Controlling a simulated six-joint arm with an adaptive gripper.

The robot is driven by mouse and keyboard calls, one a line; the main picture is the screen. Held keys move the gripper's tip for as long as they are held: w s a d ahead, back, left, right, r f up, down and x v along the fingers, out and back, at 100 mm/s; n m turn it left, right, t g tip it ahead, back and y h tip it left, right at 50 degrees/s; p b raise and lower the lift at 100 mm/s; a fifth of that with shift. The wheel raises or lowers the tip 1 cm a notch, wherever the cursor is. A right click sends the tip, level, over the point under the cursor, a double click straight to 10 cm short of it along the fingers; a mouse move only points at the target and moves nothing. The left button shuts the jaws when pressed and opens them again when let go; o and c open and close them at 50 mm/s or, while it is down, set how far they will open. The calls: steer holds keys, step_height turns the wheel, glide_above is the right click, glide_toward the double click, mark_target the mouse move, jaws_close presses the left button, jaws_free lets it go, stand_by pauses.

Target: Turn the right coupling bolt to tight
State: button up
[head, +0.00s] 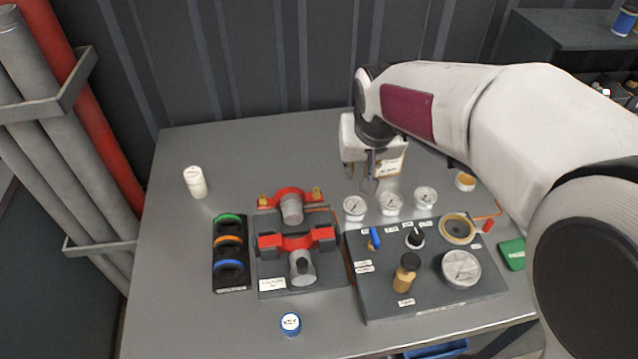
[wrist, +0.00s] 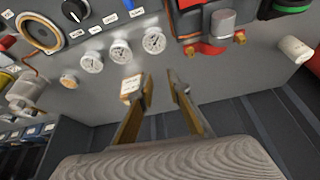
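The coupling is a red clamp (head: 290,196) around a grey pipe stub at the back of a dark panel. A brass bolt sits at each end: the right coupling bolt (head: 317,193) and the left one (head: 264,201). In the wrist view these bolts show at the top, the right one (wrist: 190,50) nearer my fingers. Whether the bolt is tight cannot be told. My gripper (head: 369,187) is right of the coupling, above the table behind the gauges. In the wrist view its fingers (wrist: 160,78) are apart with nothing between them.
Several white gauges (head: 391,203) stand between my gripper and the control panel (head: 375,292). A small labelled box (head: 392,162) is close behind my fingers. Another red clamp (head: 297,242) lies in front of the coupling. A white bottle (head: 195,182) stands left.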

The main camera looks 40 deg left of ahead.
steer(key=n, duration=0.1)
glide_toward(316, 189)
steer(key=shift+w+f, duration=0.3)
steer(key=shift+f, duration=0.05)
steer(key=shift+f, duration=0.1)
steer(key=shift+x, duration=3.8)
steer(key=shift+s+a, duration=0.1)
steer(key=shift+s, duration=0.05)
jaws_close()
